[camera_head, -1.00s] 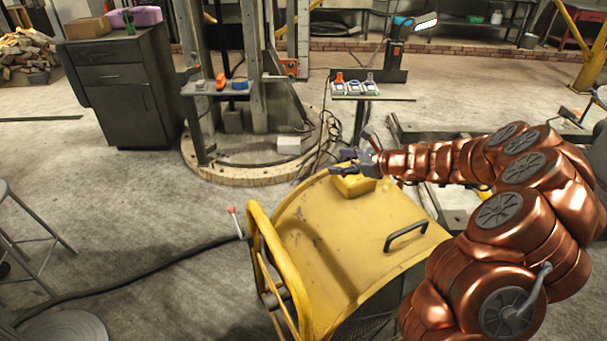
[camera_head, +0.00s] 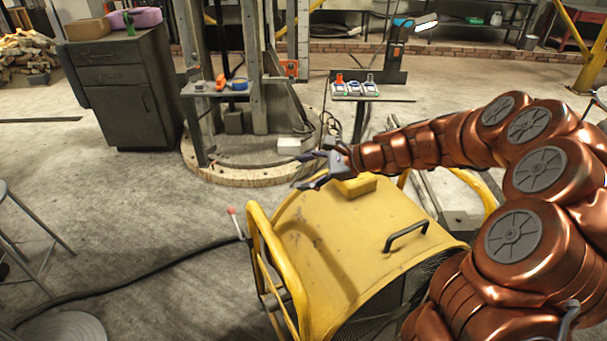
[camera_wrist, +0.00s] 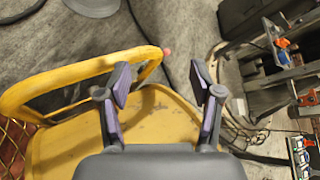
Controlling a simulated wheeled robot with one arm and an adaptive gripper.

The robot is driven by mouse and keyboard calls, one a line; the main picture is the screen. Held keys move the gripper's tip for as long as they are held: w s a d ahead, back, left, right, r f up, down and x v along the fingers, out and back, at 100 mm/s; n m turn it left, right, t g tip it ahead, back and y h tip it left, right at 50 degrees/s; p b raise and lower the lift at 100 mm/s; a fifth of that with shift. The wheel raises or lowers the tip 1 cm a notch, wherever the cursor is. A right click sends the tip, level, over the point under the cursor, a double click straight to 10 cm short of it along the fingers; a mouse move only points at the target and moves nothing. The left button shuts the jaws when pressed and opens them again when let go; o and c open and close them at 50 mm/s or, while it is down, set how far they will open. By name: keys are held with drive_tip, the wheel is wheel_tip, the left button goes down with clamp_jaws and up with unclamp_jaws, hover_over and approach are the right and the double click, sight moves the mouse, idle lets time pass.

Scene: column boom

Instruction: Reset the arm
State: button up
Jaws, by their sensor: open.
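My gripper (camera_head: 309,170) is at the end of my copper-coloured arm, above the far edge of the yellow fan housing (camera_head: 345,232) in the head view. Its fingers point left and are spread apart. In the wrist view my gripper (camera_wrist: 161,90) shows two dark fingers with purple pads, wide apart, with nothing between them. The yellow housing (camera_wrist: 165,118) and its tubular frame (camera_wrist: 75,72) lie below and beyond the fingers. My gripper looks clear of the housing, though the exact gap is hard to tell.
A column stands on a round wooden-edged base (camera_head: 235,176) behind the fan. A small shelf (camera_head: 372,97) with several switches is at its right. A dark cabinet (camera_head: 125,95) stands left.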

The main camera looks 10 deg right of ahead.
drive_tip(key=shift+s+a+r+n, duration=0.1)
drive_tip(key=shift+s+a+n, duration=0.2)
drive_tip(key=shift+s+a, duration=0.2)
drive_tip(key=s+a+r+n+g+h+p, duration=0.1)
drive_tip(key=s+a+n+g+h, duration=0.15)
drive_tip(key=s+n, duration=0.45)
drive_tip(key=s+a+r+n+g+h+p, duration=0.1)
drive_tip(key=s+a+n+g, duration=0.25)
drive_tip(key=s, duration=0.85)
drive_tip(key=s+d+n+h+p, duration=0.1)
drive_tip(key=s+d+n+h, duration=0.2)
drive_tip(key=s+d, duration=0.3)
drive_tip(key=s+d+n+g+h+p, duration=0.1)
drive_tip(key=s+d+n+h, duration=0.2)
drive_tip(key=s, duration=1)
drive_tip(key=d+h, duration=0.1)
drive_tip(key=d, duration=0.2)
drive_tip(key=shift+g, duration=0.3)
drive_tip(key=shift+s+f+h, duration=0.1)
drive_tip(key=shift+h, duration=0.15)
